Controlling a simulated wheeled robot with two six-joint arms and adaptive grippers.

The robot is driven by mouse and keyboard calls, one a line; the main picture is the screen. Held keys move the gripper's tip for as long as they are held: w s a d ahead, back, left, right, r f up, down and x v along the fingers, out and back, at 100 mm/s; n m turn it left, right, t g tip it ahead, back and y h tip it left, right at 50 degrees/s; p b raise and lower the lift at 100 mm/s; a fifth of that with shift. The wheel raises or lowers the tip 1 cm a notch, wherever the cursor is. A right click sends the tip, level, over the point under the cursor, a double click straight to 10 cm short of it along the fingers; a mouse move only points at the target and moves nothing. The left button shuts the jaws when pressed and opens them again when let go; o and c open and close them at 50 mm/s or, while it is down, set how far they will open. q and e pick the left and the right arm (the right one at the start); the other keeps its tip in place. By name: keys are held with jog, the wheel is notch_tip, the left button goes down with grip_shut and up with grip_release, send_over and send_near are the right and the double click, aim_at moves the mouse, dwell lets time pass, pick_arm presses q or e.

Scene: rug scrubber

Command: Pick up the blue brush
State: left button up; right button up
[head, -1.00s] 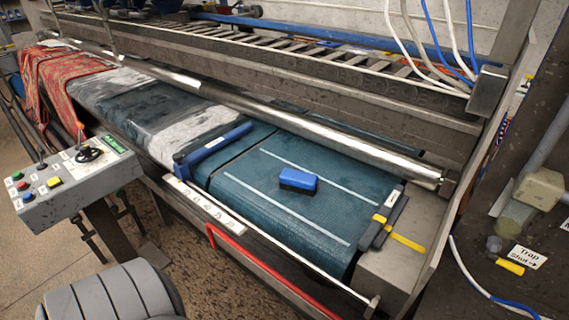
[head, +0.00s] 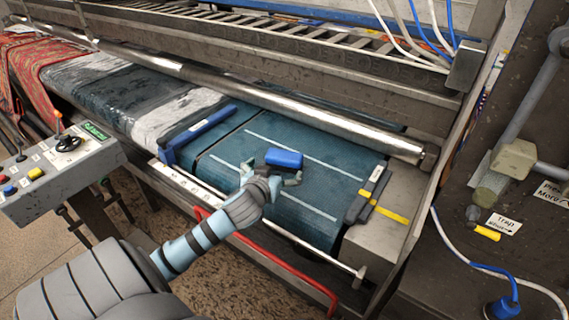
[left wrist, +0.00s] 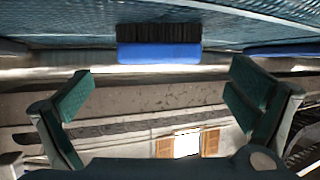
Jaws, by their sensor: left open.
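The blue brush (head: 284,157) lies on the dark teal belt (head: 235,185), between two pale lines. In the left wrist view the picture is upside down, and the brush (left wrist: 160,52) shows its blue body with black bristles against the belt. My left gripper (head: 272,174) is open and empty, just on the near side of the brush in the head view. Its two fingers (left wrist: 160,88) stand apart, with the brush centred beyond the gap between them. Any contact with the brush cannot be seen. My right gripper is not in view.
A blue-handled bar (head: 205,126) lies across the belt on the left. A metal roller (head: 330,135) runs behind the brush. A grey and yellow clamp (head: 370,198) sits at the belt's right end. A red rail (head: 285,272) runs along the front. A control box (head: 60,170) stands left.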

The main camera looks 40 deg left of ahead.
aim_at(282, 160)
pick_arm(q)
jog(key=x, duration=0.3)
jog(key=b+x, duration=0.1)
jog(key=x, duration=0.5)
jog(key=shift+w+r+b, duration=0.25)
jog(key=shift+w+b, duration=0.05)
jog(key=shift+s+r, duration=0.1)
jog(key=c, duration=1)
jog(key=shift+o, duration=0.2)
jog(key=shift+r, duration=0.1)
